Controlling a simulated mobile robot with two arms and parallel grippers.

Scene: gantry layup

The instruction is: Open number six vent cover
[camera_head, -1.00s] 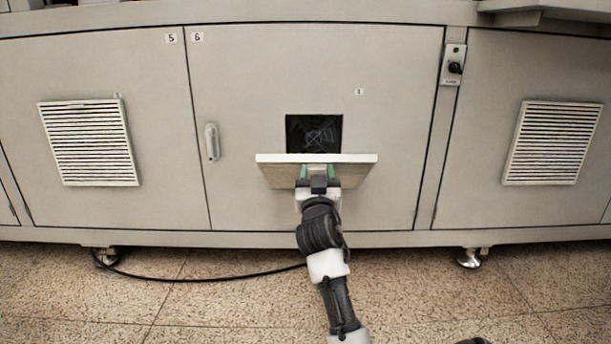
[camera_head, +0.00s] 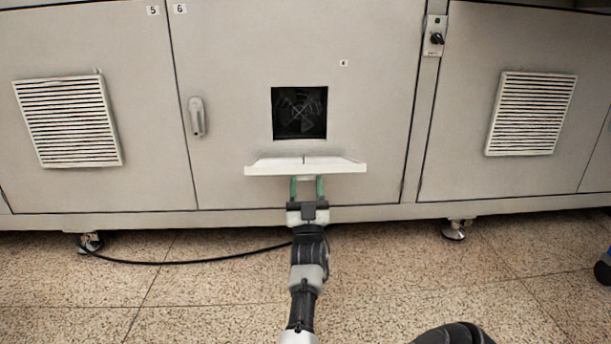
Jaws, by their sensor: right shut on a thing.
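The number six panel (camera_head: 235,60) has a square opening (camera_head: 300,112) with a dark fan inside. The white vent cover (camera_head: 275,170) is off the opening's face and stands out from the panel just below it, nearly flat and seen almost edge-on. My right gripper (camera_head: 306,184) comes up from below, and its green fingers are shut on the cover near the middle of its front edge. The fingertips are partly hidden by the cover. I cannot tell whether the cover's rear edge touches the panel. My left gripper is not in view.
Closed louvred vents sit on the left panel (camera_head: 68,120) and right panel (camera_head: 530,112). A door handle (camera_head: 197,116) is left of the opening, and a rotary switch (camera_head: 435,37) is at upper right. A black cable (camera_head: 190,261) lies on the floor.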

